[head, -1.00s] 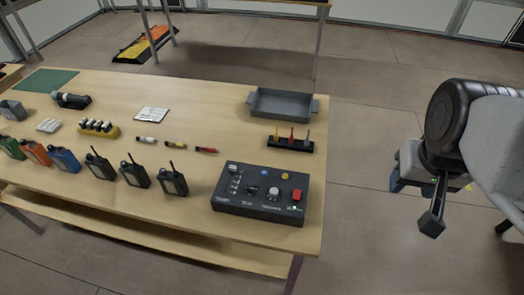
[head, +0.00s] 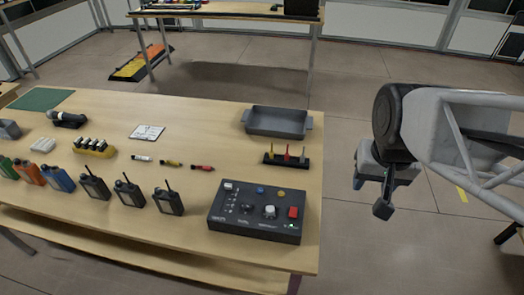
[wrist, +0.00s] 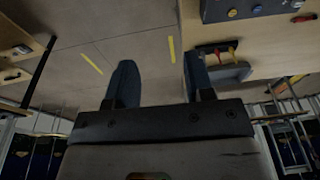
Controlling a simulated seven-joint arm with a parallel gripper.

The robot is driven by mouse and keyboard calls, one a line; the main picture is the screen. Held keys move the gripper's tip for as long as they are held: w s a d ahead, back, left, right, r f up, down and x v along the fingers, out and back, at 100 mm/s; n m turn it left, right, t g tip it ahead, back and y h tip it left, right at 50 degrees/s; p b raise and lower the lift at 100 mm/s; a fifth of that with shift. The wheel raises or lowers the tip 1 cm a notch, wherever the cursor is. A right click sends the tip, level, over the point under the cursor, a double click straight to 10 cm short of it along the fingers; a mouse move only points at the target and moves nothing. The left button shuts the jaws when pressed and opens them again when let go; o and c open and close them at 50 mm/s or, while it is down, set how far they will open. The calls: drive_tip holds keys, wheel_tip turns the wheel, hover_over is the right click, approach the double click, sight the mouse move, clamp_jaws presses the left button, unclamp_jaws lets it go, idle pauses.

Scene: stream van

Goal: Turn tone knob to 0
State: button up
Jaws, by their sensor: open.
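A dark control box (head: 255,229) sits at the right front corner of the wooden table. On its top are a black knob (head: 247,207), a pale knob (head: 270,212), a blue button (head: 260,190), a yellow button (head: 281,194) and a red switch (head: 293,212). The labels are too small to read, so I cannot tell which knob is tone. Part of the box (wrist: 250,8) shows at the top right of the wrist view. My gripper (wrist: 160,78) is open and empty. In the head view it is right of the table, clear of the box.
A rack with thin upright tools (head: 287,159) stands behind the box, with a grey tray (head: 276,122) farther back. Several radios (head: 168,202) line the front edge to the left. Three markers (head: 172,163) lie mid-table. Open floor is right of the table.

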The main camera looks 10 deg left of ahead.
drive_tip(key=w+a+f+g, duration=0.1)
drive_tip(key=w+a+f, duration=0.2)
drive_tip(key=a, duration=0.3)
drive_tip(key=w+a+f, duration=0.3)
drive_tip(key=a, duration=0.3)
drive_tip(key=g, duration=0.1)
approach(247, 205)
drive_tip(key=shift+d+f+n, duration=0.25)
drive_tip(key=shift+d+n, duration=0.05)
drive_tip(key=shift+n, duration=0.1)
drive_tip(key=shift+a+f, duration=0.35)
drive_tip(key=shift+a, duration=0.15)
drive_tip(key=shift+f, duration=0.15)
drive_tip(key=shift+f, duration=3.75)
drive_tip(key=shift+c, duration=0.4)
